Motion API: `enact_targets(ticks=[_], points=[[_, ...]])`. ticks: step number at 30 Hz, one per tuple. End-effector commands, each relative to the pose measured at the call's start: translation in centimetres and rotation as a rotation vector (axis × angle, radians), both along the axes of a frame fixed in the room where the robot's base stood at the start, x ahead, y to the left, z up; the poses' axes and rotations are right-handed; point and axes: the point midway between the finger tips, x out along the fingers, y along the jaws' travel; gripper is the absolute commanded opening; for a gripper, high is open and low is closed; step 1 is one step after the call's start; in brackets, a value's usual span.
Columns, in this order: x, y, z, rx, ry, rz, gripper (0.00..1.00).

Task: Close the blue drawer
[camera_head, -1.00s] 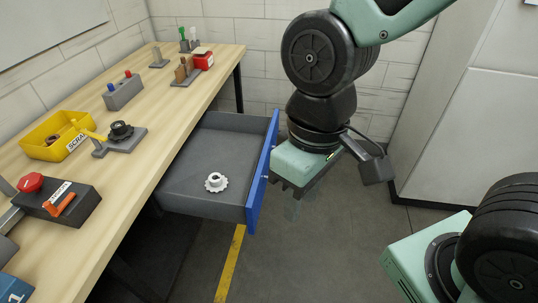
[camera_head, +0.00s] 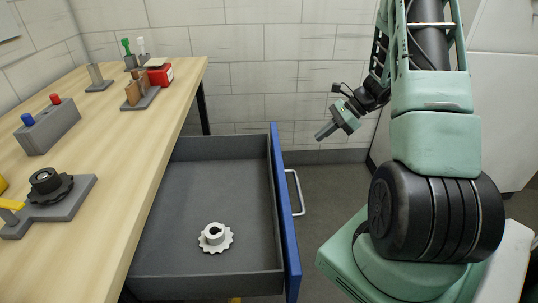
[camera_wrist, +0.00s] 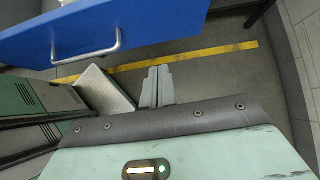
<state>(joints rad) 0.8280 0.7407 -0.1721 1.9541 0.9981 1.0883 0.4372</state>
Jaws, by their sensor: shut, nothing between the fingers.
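The drawer (camera_head: 206,203) with a blue front (camera_head: 285,215) stands pulled out from under the wooden workbench. A white toothed part (camera_head: 214,237) lies on its grey floor. A metal bar handle (camera_head: 296,192) is on the outer side of the blue front. In the wrist view the blue front (camera_wrist: 75,27) and its handle (camera_wrist: 87,50) show at the top left. My gripper (camera_head: 322,135) is to the right of the drawer's far end, apart from it. Its fingers also show in the wrist view (camera_wrist: 158,72), together and empty.
The workbench (camera_head: 120,190) carries a red box (camera_head: 160,76), a grey block with blue and red knobs (camera_head: 48,127), and a holder with a black knob (camera_head: 48,190). A tiled wall (camera_head: 270,70) stands behind. The floor beside the drawer front is clear.

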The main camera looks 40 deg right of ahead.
Motion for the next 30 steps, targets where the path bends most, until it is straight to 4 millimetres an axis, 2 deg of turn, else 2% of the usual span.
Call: enact_targets(ticks=[2, 5, 19, 24, 30], points=[[-0.3, -0.7, -0.6, 0.007, 0.004, -0.028, 0.00], [0.1, -0.3, -1.1, 0.010, 0.003, -0.031, 0.00], [3.9, 5.0, -7.4, 0.009, 0.006, -0.024, 0.00], [5.5, 7.0, -7.3, 0.007, 0.003, -0.023, 0.00], [6.3, 8.0, -7.4, 0.006, 0.003, -0.025, 0.00]])
